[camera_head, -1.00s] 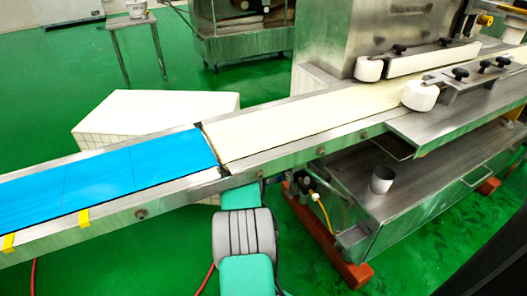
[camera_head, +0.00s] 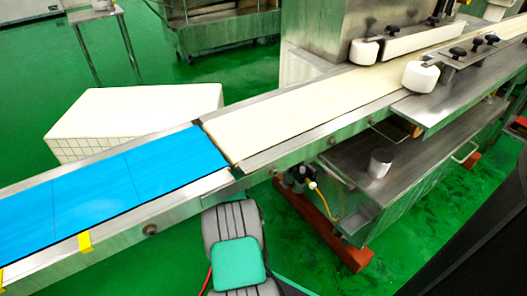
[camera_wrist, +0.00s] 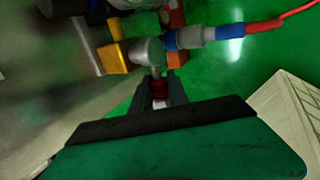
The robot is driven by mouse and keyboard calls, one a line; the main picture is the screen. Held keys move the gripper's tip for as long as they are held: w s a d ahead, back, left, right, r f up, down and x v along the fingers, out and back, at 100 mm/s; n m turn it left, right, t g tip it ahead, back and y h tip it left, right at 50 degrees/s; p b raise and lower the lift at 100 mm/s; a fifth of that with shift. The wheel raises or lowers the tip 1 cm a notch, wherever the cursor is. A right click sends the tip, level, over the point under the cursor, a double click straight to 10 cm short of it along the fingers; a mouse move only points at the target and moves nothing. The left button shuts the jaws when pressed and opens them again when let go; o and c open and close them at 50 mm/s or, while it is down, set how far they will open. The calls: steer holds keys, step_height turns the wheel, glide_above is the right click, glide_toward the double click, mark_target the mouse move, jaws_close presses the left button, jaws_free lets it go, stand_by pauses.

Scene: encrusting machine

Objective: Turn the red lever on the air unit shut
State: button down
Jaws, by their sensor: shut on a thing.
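In the wrist view, the air unit fills the top middle, with a grey round body (camera_wrist: 147,52), a yellow block and a blue fitting. The red lever (camera_wrist: 160,89) sits below the grey body, between the two dark fingers of my gripper (camera_wrist: 161,84). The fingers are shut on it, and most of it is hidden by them. In the head view, the air unit (camera_head: 297,178) shows small under the conveyor edge. My gripper cannot be made out there.
The conveyor with a blue belt (camera_head: 115,185) and a cream belt (camera_head: 310,110) runs above the unit. A red hose (camera_wrist: 262,27) leaves the blue fitting. A steel cup (camera_head: 380,163) stands on the lower shelf. A white tiled block (camera_head: 135,112) is behind the conveyor.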

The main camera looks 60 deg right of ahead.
steer(key=shift+w+d+r, duration=0.2)
steer(key=shift+w+r, duration=0.3)
steer(key=shift+w, duration=0.15)
steer(key=c, duration=1.6)
jaws_free()
steer(key=shift+o, duration=1.3)
steer(key=shift+w+a+f, duration=0.1)
steer(key=shift+a+f, duration=0.05)
steer(key=shift+f, duration=0.05)
steer(key=shift+o, duration=0.8)
steer(key=shift+f, duration=0.1)
steer(key=shift+s+f, duration=0.1)
steer(key=shift+s, duration=0.35)
